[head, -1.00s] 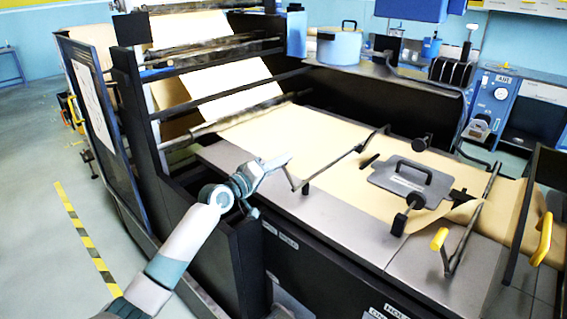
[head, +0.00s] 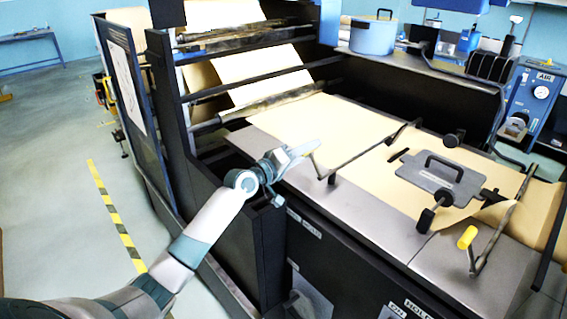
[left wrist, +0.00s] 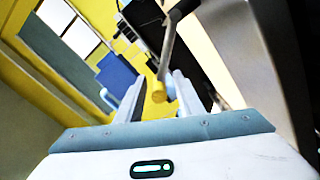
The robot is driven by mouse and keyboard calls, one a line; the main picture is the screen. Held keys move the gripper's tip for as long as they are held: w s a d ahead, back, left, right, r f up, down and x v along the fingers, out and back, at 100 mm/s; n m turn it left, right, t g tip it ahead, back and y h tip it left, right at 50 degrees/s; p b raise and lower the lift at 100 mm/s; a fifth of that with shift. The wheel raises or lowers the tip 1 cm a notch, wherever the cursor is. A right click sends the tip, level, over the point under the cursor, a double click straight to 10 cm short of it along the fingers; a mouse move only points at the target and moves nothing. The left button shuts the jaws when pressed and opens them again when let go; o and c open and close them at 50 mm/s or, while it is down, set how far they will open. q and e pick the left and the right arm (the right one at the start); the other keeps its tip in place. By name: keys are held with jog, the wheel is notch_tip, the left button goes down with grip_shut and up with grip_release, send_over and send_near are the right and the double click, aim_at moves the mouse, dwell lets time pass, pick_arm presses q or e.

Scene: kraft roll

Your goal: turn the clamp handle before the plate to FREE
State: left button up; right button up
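The clamp handle before the plate is a crank on a thin dark bar (head: 365,152) across the kraft paper. Its outer end is at my left gripper (head: 308,150) in the head view, partly hidden by it. In the left wrist view its yellow grip (left wrist: 158,92) shows between the two fingers of the left gripper (left wrist: 157,98). The fingers are apart, with gaps visible beside the grip; I cannot tell whether either touches it. The grey plate (head: 420,188) with a black handle lies on the paper to the right. My right gripper is not in view.
A second crank with a yellow grip (head: 467,237) stands right of the plate. The kraft paper (head: 300,118) runs from the dark roller frame (head: 165,100) over the grey bed. A blue pot (head: 373,36) stands behind. Open floor lies left.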

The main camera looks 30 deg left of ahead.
pick_arm(q)
jog(key=b+v, duration=0.4)
jog(key=v, duration=1.3)
